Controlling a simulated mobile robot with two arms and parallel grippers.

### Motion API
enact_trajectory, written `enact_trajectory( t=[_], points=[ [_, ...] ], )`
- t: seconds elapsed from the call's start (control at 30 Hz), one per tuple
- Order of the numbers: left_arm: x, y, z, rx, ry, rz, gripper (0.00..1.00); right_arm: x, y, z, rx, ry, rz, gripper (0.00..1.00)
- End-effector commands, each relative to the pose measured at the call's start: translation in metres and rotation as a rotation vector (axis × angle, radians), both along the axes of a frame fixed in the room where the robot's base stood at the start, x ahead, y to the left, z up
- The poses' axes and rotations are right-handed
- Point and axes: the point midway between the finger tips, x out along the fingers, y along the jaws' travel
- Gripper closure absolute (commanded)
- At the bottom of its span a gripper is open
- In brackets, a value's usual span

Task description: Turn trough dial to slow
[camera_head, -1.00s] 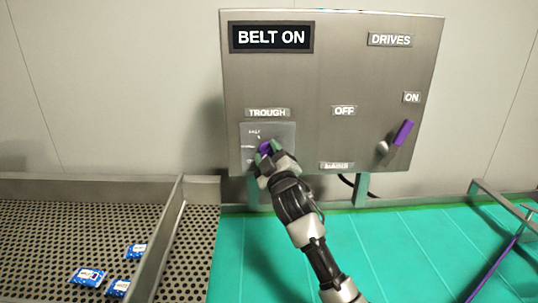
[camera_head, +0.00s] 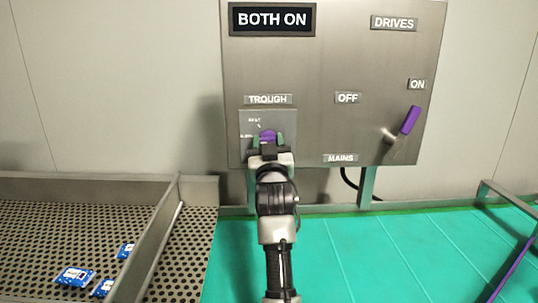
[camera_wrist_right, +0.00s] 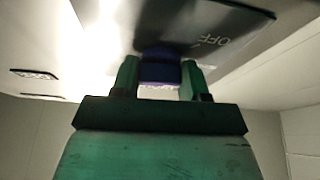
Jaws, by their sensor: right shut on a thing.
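The trough dial (camera_head: 268,136) is a purple knob on a small grey plate (camera_head: 287,118) under the TROUGH label (camera_head: 268,99), at the lower left of the control panel. My right gripper (camera_head: 268,143) reaches it from below and is shut on it, with one green finger on each side. The right wrist view shows the purple knob (camera_wrist_right: 160,70) between the two fingers (camera_wrist_right: 160,78). The plate's markings are partly hidden and hard to read. The display (camera_head: 272,19) reads BOTH ON. My left gripper is not in view.
A purple-handled lever (camera_head: 410,120) sits at the panel's right, near the ON label (camera_head: 417,84). A perforated metal trough (camera_head: 60,225) with several blue packets (camera_head: 74,277) lies at left. A green belt (camera_head: 370,255) runs below the panel.

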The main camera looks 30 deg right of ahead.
Motion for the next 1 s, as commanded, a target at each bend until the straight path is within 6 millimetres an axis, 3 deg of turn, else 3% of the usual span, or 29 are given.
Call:
enact_trajectory(
  t=[0.3,0.9,0.93,1.0],
  points=[
    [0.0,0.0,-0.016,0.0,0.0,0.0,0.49,0.001,0.001,-0.003,0.129,-0.073,0.001,0.79],
    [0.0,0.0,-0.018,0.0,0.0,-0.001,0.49,0.001,0.001,-0.002,0.161,-0.091,0.0,0.79],
    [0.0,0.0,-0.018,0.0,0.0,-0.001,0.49,0.001,0.001,-0.002,0.161,-0.091,0.0,0.52],
    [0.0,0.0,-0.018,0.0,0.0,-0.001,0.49,0.001,0.001,-0.002,0.161,-0.091,0.0,0.42]
  ],
)
